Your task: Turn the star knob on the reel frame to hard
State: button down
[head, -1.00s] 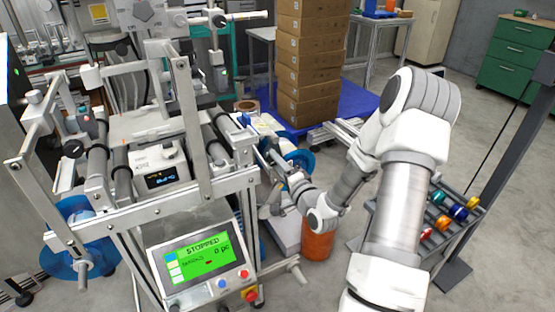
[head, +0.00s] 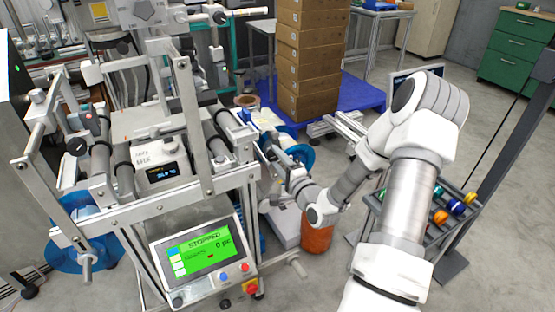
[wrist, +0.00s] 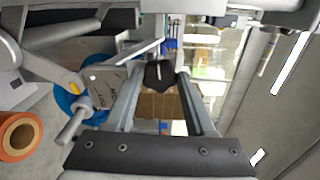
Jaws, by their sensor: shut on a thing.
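A black star knob (wrist: 157,79) with a pale mark on its face shows in the wrist view, between the two long grey fingers of my gripper (wrist: 162,72). The fingers are shut on it from both sides. A metal label plate (wrist: 108,90) with small dark lettering sits left of the knob; I cannot tell which word the knob points at. In the head view my gripper (head: 268,148) reaches in at the right side of the reel frame (head: 193,135). The knob is not clear to me there.
The control box (head: 205,255) with a green "STOPPED" screen is low at the front of the frame. A tray of coloured rollers (head: 452,225) is right of my arm, stacked boxes (head: 310,60) behind.

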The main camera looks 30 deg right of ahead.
jog(key=shift+c, duration=1.2)
grip_release()
jog(key=s+p, duration=0.3)
jog(key=s, duration=1.4)
jog(key=shift+s+d, duration=0.2)
jog(key=shift+d, duration=0.1)
jog(key=shift+w, duration=0.1)
